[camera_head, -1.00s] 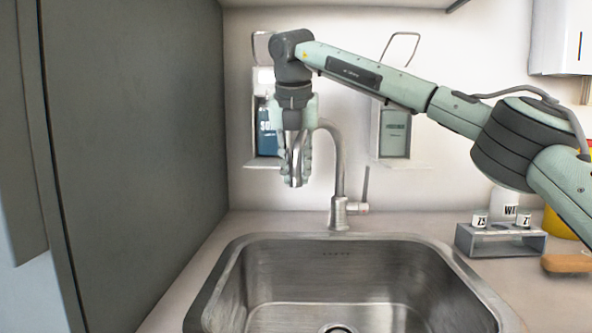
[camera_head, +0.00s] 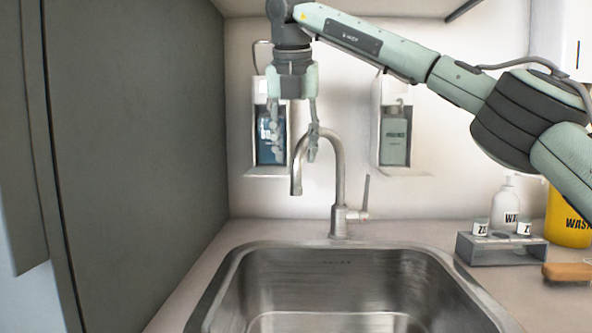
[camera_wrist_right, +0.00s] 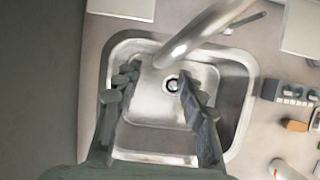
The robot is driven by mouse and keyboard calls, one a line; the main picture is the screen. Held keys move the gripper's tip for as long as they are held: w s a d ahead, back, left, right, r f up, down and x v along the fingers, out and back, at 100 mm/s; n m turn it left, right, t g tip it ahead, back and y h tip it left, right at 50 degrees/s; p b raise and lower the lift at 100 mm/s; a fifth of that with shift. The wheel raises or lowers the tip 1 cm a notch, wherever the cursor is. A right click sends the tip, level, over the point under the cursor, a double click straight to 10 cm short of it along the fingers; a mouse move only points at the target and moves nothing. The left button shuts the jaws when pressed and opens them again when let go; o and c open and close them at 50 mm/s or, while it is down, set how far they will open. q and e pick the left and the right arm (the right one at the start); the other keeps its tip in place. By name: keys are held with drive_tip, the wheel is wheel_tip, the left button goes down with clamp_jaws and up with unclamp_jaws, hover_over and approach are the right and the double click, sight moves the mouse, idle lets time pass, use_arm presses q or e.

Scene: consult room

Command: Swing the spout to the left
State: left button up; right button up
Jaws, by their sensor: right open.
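The metal faucet's spout (camera_head: 341,165) rises from its base behind the sink and arches over to the left. Its downturned end hangs at the left, over the sink's back rim in the head view. The spout also shows in the right wrist view (camera_wrist_right: 192,36), coming in from the upper right with its end between the fingers. My right gripper (camera_head: 293,150) is open and empty, pointing down above the spout's end. Its right finger overlaps the arch in the head view; I cannot tell whether they touch. The right gripper's fingers also show in the wrist view (camera_wrist_right: 152,96). My left gripper is out of view.
The faucet's lever (camera_head: 366,192) stands at the base's right. The steel sink (camera_head: 340,262) is empty. Two wall dispensers, a blue one (camera_head: 268,148) and a grey one (camera_head: 395,140), hang behind. A dark cabinet side (camera_head: 135,150) bounds the left. A rack (camera_head: 500,250) and brush (camera_head: 568,271) stand right.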

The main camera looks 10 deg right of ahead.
drive_tip(key=v, duration=0.5)
idle(0.4)
